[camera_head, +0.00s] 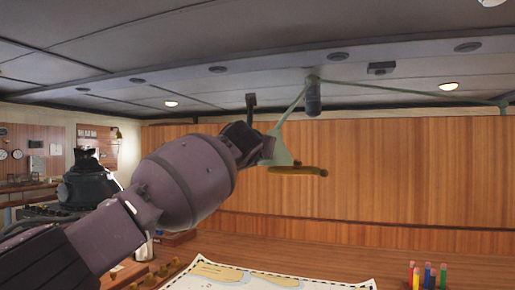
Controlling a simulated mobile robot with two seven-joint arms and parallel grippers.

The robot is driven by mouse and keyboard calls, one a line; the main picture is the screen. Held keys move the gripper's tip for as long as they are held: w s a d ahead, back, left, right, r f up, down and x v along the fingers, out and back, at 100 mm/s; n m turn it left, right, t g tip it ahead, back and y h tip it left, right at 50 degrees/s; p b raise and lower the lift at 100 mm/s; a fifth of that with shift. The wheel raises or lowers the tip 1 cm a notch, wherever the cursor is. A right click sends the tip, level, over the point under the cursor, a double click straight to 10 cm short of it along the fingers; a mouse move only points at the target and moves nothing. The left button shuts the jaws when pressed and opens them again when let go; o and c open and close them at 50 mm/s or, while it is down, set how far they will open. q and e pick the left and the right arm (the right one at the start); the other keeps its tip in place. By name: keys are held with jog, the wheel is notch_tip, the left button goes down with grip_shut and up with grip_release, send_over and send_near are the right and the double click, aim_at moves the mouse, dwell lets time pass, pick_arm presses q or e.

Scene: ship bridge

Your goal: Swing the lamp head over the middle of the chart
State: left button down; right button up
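The chart (240,277) lies on the wooden desk, cut off by the bottom edge of the view. My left gripper (259,133) is raised at the left side of the lamp head, touching or very close to it. One dark finger sticks up; the lamp head and wrist obscure the rest, so its opening is unclear. My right gripper is not in view.
Colored pens (427,276) stand on the desk to the right of the chart. A wood-panelled wall (410,175) stands behind the desk. The ceiling (230,40) is low above the lamp arm. The space to the right of the lamp head is clear.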

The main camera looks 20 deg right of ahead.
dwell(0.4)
pick_arm(q)
jog(key=c, duration=0.8)
grip_release()
jog(key=shift+s, duration=0.2)
jog(key=shift+v, duration=5.25)
